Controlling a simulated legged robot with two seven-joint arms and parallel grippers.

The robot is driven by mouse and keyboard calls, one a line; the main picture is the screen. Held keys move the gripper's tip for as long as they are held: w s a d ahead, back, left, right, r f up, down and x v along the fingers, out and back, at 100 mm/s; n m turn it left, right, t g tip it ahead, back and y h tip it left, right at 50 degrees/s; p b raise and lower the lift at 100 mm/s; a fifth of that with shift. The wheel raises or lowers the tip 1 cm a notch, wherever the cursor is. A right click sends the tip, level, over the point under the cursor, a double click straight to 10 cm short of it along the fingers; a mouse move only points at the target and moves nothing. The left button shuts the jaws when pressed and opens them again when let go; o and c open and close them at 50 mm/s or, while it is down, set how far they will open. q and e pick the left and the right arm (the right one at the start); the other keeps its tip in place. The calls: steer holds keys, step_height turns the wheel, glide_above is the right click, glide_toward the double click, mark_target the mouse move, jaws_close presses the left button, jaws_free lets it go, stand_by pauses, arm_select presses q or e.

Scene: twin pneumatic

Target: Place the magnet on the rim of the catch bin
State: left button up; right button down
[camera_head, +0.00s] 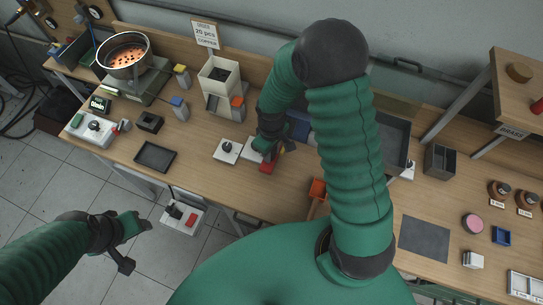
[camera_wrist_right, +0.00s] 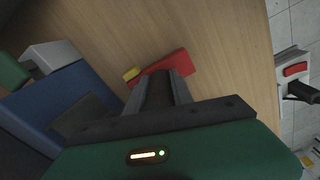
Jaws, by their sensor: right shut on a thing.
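My right gripper (camera_wrist_right: 160,92) is shut on a red piece with a small yellow end (camera_wrist_right: 172,65), which looks like the magnet. In the head view the red piece (camera_head: 268,168) shows low over the bench, below my right gripper (camera_head: 272,155), beside a white block. In the wrist view bare wood lies around it.
A blue block (camera_wrist_right: 50,112) lies close to the right gripper. A white block with a black knob (camera_head: 227,151) and a black tray (camera_head: 156,157) stand to the left. A dark open box (camera_head: 440,161) and a grey mat (camera_head: 424,238) are at right. A foot pedal (camera_head: 183,217) is below the bench.

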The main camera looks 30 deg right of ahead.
steer(key=shift+s+f, duration=0.25)
steer(key=c, duration=1.5)
jaws_free()
steer(key=shift+d+f, duration=0.15)
steer(key=o, duration=0.4)
steer(key=shift+s+d+f, duration=0.1)
steer(key=shift+d, duration=0.35)
steer(key=shift+a, duration=0.4)
